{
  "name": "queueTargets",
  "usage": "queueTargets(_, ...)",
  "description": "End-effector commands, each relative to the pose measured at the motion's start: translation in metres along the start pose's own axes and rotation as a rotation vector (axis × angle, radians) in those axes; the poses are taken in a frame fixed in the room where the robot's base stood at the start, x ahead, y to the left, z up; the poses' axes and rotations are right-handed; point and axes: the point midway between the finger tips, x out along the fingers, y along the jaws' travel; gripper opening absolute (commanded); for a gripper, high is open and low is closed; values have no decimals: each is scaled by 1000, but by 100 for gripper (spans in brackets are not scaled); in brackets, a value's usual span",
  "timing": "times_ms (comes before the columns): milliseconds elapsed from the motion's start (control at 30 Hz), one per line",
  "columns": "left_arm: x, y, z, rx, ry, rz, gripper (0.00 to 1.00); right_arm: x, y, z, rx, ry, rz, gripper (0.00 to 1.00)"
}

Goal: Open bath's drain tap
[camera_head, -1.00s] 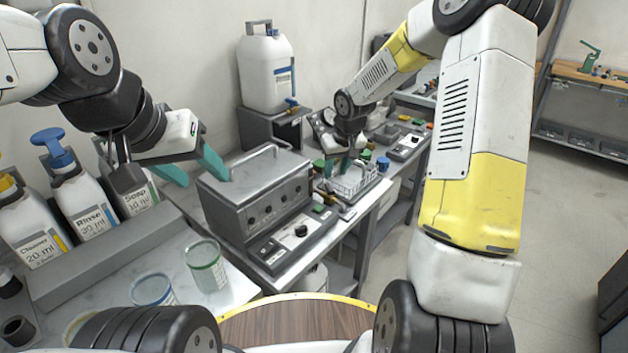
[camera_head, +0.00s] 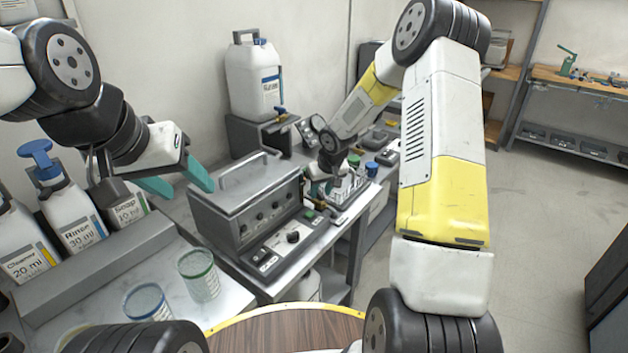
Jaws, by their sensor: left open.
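The bath (camera_head: 245,208) is a grey metal box with a closed, handled lid and a row of knobs on its front. I cannot clearly make out its drain tap. My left gripper (camera_head: 178,180) has two teal fingers spread apart, empty, in front of the wall just left of the bath's lid. My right gripper (camera_head: 322,186) is beyond the bath's right end, beside a small wire rack. Its fingers are small and partly hidden, so I cannot tell whether they are open or shut.
A white jug (camera_head: 254,80) with a blue-handled tap stands on a grey stand behind the bath. A control box (camera_head: 287,243) sits before the bath. Pump bottles (camera_head: 72,212) and two glass beakers (camera_head: 199,275) are at the left.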

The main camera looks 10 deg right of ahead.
Motion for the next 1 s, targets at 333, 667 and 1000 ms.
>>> queueTargets(333,0,0,0,0,0,0,55,0,0,0,0,0,0,0)
queueTargets(667,0,0,0,0,0,0,55,0,1,0,-32,0,-14,0)
queueTargets(1000,0,0,0,0,0,0,55,0,4,0,-219,0,-94,0)
